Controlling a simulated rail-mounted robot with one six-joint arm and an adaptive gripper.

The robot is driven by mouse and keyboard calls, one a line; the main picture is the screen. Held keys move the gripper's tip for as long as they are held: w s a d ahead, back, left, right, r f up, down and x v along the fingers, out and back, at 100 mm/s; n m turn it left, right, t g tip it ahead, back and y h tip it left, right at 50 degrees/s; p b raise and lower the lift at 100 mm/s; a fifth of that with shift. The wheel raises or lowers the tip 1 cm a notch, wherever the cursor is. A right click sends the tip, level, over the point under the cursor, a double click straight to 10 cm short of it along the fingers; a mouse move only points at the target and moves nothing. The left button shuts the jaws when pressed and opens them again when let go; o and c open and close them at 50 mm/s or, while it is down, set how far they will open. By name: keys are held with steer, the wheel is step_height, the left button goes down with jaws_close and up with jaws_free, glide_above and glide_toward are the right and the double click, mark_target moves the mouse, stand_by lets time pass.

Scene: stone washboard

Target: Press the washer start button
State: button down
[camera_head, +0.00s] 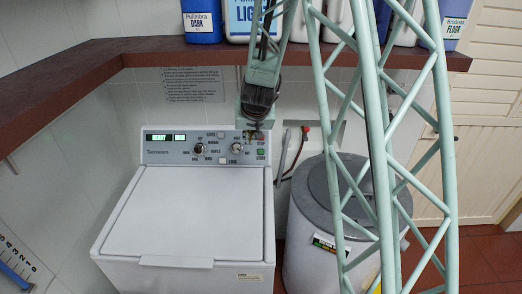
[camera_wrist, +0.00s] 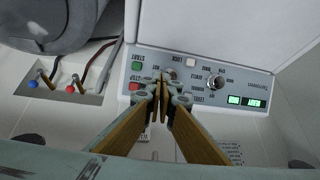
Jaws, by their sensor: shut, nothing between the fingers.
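The white washer (camera_head: 182,222) stands with its lid closed. Its grey control panel (camera_head: 216,160) has a lit green display (camera_head: 159,138) reading READY. The green start button (camera_head: 261,152) is at the panel's right end. In the upside-down wrist view the start button (camera_wrist: 136,65) shows at the panel's left end, with a red button (camera_wrist: 135,87) close by. My gripper (camera_head: 254,132) is over the panel's top right edge. In the wrist view my gripper (camera_wrist: 162,82) is shut and empty, beside the buttons. I cannot tell whether it touches the panel.
A brown shelf (camera_head: 75,88) with several detergent containers (camera_head: 202,22) runs above the washer. A grey lidded bin (camera_head: 310,225) stands right of it, partly behind my lattice arm. Red and blue taps (camera_wrist: 70,89) are on the wall. The washer lid is clear.

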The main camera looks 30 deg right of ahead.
steer(key=w+d+f+m+h+p, duration=0.1)
steer(key=w+d+f+p, duration=0.1)
steer(key=w+d+f, duration=0.2)
steer(key=shift+d+f+h, duration=0.3)
steer(key=shift+d+f, duration=1.15)
steer(key=shift+f, duration=0.45)
steer(key=shift+w+f, duration=0.1)
steer(key=shift+w, duration=0.05)
steer(key=p, duration=0.2)
glide_toward(261, 152)
steer(key=shift+f, duration=1.25)
steer(key=shift+w+d+f, duration=0.45)
steer(key=shift+w+f, duration=0.2)
steer(key=shift+w, duration=0.2)
steer(key=shift+w+d+f, duration=0.45)
steer(key=shift+w+f, duration=0.25)
steer(key=shift+w, duration=0.15)
